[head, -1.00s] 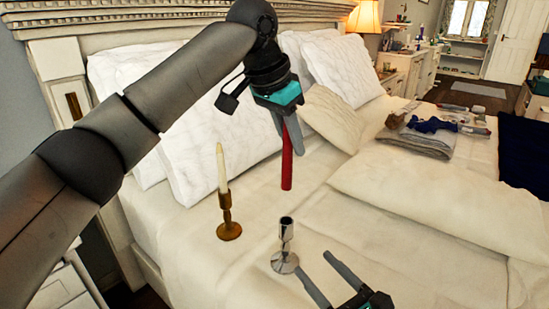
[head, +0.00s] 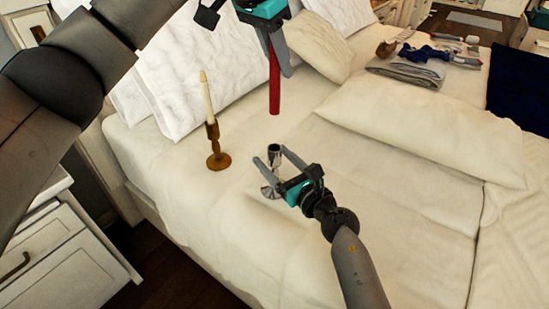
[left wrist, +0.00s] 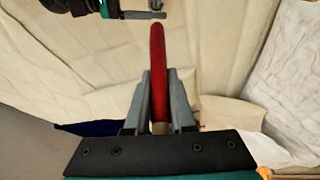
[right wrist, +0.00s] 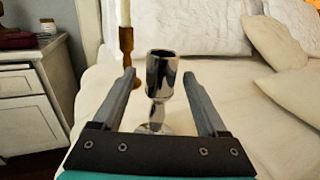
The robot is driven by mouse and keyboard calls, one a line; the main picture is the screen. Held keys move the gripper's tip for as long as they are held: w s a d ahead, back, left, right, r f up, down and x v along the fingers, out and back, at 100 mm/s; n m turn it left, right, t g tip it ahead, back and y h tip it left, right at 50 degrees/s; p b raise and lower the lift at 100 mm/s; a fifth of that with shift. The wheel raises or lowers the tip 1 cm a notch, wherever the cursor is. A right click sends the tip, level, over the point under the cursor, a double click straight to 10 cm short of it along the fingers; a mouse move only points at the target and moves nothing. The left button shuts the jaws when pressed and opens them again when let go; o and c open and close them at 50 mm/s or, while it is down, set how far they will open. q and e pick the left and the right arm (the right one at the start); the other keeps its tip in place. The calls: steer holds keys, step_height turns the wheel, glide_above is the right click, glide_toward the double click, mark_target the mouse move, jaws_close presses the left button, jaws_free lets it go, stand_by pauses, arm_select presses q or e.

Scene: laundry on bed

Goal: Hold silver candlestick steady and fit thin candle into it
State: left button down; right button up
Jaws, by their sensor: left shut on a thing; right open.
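The thin red candle (head: 274,90) hangs upright from my left gripper (head: 279,60), which is shut on it. In the left wrist view the red candle (left wrist: 158,70) stands out past the fingers. The silver candlestick (head: 274,157) stands upright on the bed, below the candle, with an empty cup. My right gripper (head: 270,155) is open, with one finger on each side of the candlestick. In the right wrist view the silver candlestick (right wrist: 160,75) is between the open fingers, with visible gaps on both sides. Its base is partly hidden by the gripper.
A brass candlestick (head: 218,160) with a white candle (head: 206,95) stands left of the silver one. Pillows (head: 210,70) lie by the headboard. Folded clothes (head: 408,68) lie at the far side. A white nightstand (head: 60,250) is at lower left.

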steer(key=shift+w, duration=0.1)
steer(key=shift+c, duration=0.3)
jaws_close()
stand_by(0.4)
